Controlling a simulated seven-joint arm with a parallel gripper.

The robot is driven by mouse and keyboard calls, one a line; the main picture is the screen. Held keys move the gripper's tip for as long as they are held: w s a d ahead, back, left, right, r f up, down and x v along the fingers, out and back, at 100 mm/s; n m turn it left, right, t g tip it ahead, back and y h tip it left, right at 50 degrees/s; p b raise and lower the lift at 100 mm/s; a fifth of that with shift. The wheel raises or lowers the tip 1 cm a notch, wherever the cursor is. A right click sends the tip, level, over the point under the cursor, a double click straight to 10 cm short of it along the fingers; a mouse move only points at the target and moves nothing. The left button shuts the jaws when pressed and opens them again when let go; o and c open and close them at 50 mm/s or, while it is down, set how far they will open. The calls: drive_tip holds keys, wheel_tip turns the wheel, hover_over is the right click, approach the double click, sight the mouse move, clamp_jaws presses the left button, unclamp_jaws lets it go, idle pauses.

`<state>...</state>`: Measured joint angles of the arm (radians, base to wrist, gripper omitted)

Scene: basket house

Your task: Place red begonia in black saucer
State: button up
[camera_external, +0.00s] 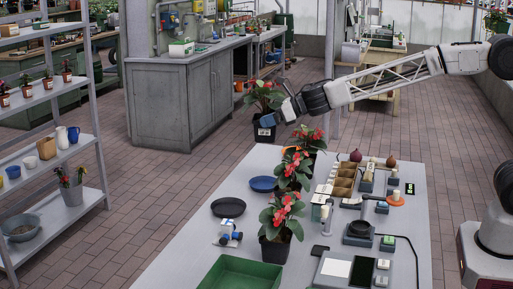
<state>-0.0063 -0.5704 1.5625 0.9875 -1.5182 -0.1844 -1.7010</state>
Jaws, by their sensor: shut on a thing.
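My gripper (268,119) is shut on a potted plant (263,97) with green leaves, a little red at its top and a dark pot. It holds this plant up beyond the far left edge of the table, roughly upright. The black saucer (228,207) lies empty on the table's left side. Several other red-flowered plants in dark pots stand in a row on the table: a near one (281,218), a middle one (292,171) and a far one (307,139). I cannot tell from their look which are begonias.
A blue saucer (263,184) lies behind the black one, and an orange saucer (290,150) is partly hidden by plants. A blue-and-white item (229,234) and green tray (240,273) sit in front. A divided box (343,181) and small devices crowd the right side.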

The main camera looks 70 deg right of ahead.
sight(257, 123)
drive_tip(key=shift+w+a+f+n+g+y, duration=0.25)
drive_tip(key=shift+w+a+n+y, duration=0.3)
drive_tip(key=shift+a, duration=0.25)
drive_tip(key=shift+w+a+f+n+g+y, duration=0.2)
drive_tip(key=shift+w+a+n+y, duration=0.25)
drive_tip(key=shift+a+y, duration=0.25)
drive_tip(key=shift+w+a+f+n+g+y, duration=0.2)
drive_tip(key=shift+w+a+n+y, duration=0.3)
drive_tip(key=shift+a, duration=0.35)
drive_tip(key=w+a+f+n+g+y, duration=0.2)
drive_tip(key=a+f+n+g+y, duration=0.1)
drive_tip(key=a, duration=0.3)
drive_tip(key=w+a+f+n+g+y, duration=0.2)
drive_tip(key=a+f+n+g+y, duration=0.1)
drive_tip(key=a+f+n, duration=0.1)
drive_tip(key=shift+w+a+f+n+g, duration=0.4)
drive_tip(key=shift+a+n, duration=0.1)
drive_tip(key=shift+a, duration=0.35)
wheel_tip(257, 123, down, 6)
drive_tip(key=shift+f, duration=0.2)
drive_tip(key=shift+f, duration=1.8)
